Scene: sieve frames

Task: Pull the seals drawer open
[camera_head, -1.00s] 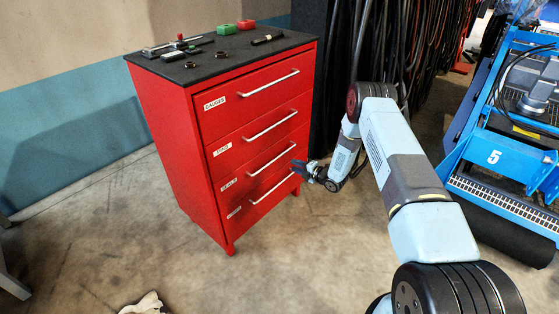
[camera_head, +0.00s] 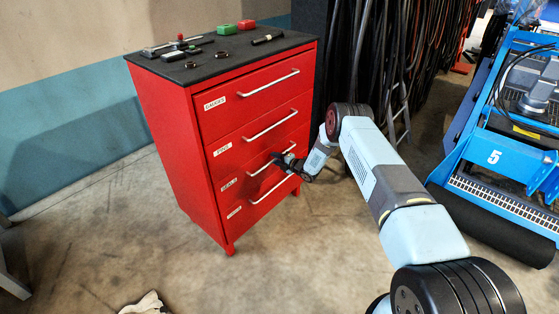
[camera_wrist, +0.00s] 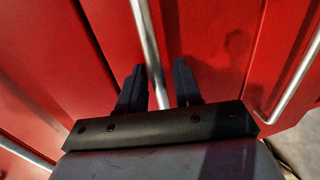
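The red cabinet's third drawer down, whose small label reads as SEALS, is the seals drawer (camera_head: 241,183). It looks shut, flush with the other fronts. Its slanting silver bar handle (camera_head: 259,169) is partly hidden by my gripper (camera_head: 279,159), which is at the right half of the handle. In the wrist view, the handle (camera_wrist: 148,45) runs between the two dark fingers of my gripper (camera_wrist: 160,82). The fingers are apart, with a clear gap between the handle and the right finger. The left finger is close to the handle; I cannot tell whether they touch.
The gauges drawer (camera_head: 215,118) and pins drawer (camera_head: 228,158) are above, and one more drawer (camera_head: 243,218) is below. Small parts and tools lie on the dark cabinet top (camera_head: 225,62). A blue machine (camera_head: 500,150) stands at right.

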